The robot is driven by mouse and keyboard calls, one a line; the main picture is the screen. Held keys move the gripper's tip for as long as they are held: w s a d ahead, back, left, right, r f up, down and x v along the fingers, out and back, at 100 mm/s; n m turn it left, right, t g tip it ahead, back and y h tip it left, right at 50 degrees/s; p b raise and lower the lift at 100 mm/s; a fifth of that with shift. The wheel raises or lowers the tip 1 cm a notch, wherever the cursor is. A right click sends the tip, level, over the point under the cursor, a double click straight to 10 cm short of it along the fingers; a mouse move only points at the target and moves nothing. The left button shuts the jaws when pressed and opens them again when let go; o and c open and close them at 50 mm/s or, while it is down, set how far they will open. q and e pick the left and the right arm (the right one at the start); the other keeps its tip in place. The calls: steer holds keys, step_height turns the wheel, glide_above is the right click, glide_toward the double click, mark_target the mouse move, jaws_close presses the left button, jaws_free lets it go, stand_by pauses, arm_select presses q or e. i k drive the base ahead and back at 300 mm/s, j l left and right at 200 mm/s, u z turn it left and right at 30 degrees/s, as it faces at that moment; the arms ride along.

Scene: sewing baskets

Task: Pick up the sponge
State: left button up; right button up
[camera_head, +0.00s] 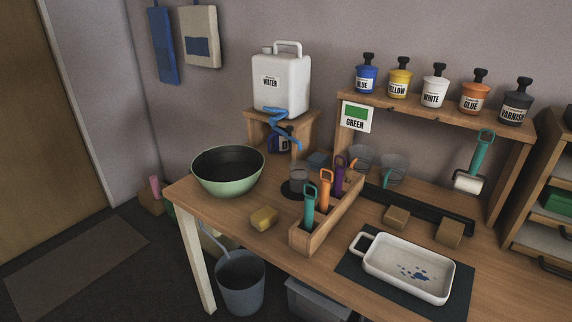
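A small yellow block that looks like the sponge (264,219) lies on the wooden table (222,212) near its front edge. It sits between the green bowl (224,186) and the wooden tool holder (306,240), apart from both. Nothing covers it. Neither of my grippers shows in the head view.
The holder carries several coloured handles. A clear cup (299,177) stands behind the sponge. A white tray (408,287) with blue spots and two tan blocks (397,217) (449,233) are to the right. A grey bucket (240,284) stands below the table's front edge.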

mark_target(263, 219)
steer(key=i+j+z, duration=0.15)
steer(key=j+z, duration=0.15)
steer(key=j, duration=1.15)
steer(key=j+z, duration=0.25)
steer(key=j, duration=1.15)
steer(key=i, duration=0.65)
